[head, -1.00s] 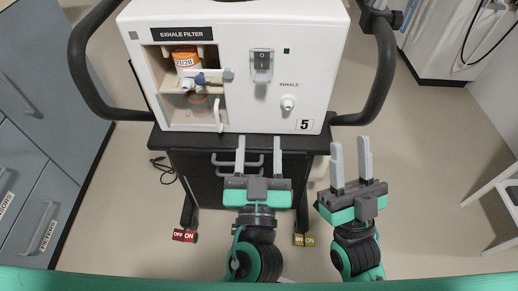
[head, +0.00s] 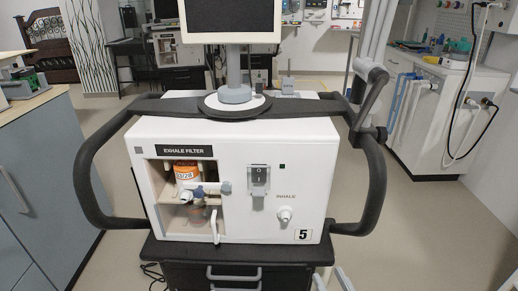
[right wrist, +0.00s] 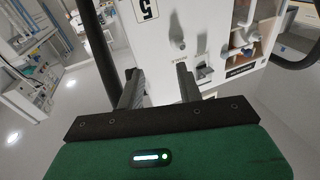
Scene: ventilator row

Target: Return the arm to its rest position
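My right gripper (head: 330,275) shows only as two pale fingertips at the bottom edge of the head view, in front of the cart and right of its drawer handle. In the right wrist view my right gripper (right wrist: 158,85) has its two fingers apart with nothing between them. The ventilator (head: 325,165), a white box marked 5, stands beyond the fingers. It also shows upside down in the right wrist view (right wrist: 220,45). My left gripper is outside both current views.
The ventilator stands on a dark cart (head: 165,252) with black side handles (head: 375,190). Grey cabinets (head: 40,190) stand at left and a white counter (head: 435,115) at back right. Floor (head: 430,235) is clear at right.

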